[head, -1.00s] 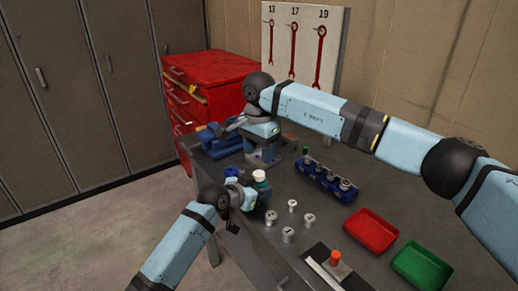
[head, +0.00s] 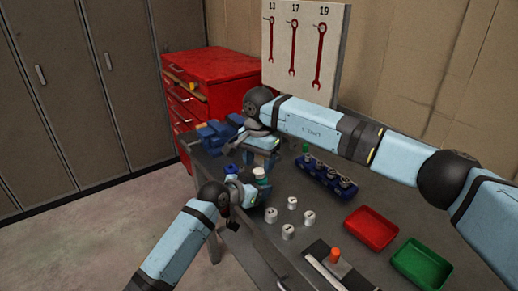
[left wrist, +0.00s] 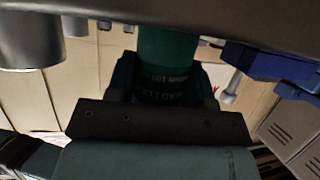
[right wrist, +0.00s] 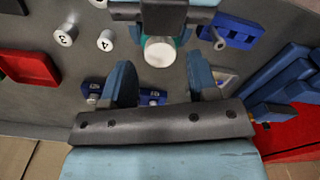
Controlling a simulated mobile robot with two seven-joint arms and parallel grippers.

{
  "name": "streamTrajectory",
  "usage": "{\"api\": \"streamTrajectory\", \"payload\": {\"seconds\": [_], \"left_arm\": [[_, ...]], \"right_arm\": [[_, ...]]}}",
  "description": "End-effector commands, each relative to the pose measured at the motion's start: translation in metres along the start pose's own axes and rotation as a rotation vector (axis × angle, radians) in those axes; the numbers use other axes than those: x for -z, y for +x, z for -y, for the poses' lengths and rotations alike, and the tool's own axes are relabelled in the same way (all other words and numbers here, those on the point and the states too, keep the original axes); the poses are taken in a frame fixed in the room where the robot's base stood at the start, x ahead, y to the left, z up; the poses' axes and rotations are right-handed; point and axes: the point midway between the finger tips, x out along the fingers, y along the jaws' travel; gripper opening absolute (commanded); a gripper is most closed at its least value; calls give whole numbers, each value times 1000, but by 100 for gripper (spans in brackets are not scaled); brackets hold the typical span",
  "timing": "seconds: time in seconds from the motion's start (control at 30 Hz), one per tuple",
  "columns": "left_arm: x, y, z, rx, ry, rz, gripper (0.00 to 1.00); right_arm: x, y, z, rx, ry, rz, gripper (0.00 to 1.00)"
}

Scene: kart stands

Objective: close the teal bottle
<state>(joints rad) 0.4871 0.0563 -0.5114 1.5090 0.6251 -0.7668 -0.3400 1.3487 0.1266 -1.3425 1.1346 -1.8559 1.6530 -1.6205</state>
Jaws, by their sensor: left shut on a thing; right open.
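The teal bottle (head: 261,182) stands upright in my left gripper (head: 256,190) near the left edge of the grey bench. Its body with print on it fills the gap between the fingers in the left wrist view (left wrist: 166,55). A whitish round cap (right wrist: 160,51) shows at the top of the bottle, with teal visible around it; whether it is seated tight I cannot tell. My right gripper (head: 266,160) is open just above and behind the bottle. In the right wrist view its two blue fingers stand apart, with the cap between and beyond their tips.
Several numbered white-metal weights (head: 288,231) stand right of the bottle. A blue rack (head: 327,178) with several sockets lies behind them. A red tray (head: 371,229) and green tray (head: 421,264) are at right. A blue vise (head: 218,136) stands at the bench's back left.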

Motion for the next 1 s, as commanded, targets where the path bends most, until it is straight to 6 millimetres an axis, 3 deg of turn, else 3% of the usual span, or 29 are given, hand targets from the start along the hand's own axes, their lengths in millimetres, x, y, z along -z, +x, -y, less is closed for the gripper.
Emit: {"api": "streamTrajectory", "payload": {"seconds": [0.2,0.57,0.77,0.8,1.0], "left_arm": [[0,0,0,0,0,0,0],[0,0,0,0,0,0,0],[0,0,0,0,0,0,0],[0,0,0,0,0,0,0],[0,0,0,0,0,0,0]], "right_arm": [[0,22,0,0,0,1,54],[0,26,0,0,-1,0,54],[0,26,0,0,0,0,8],[0,26,0,0,0,0,5],[0,26,0,0,47,0,4]]}}
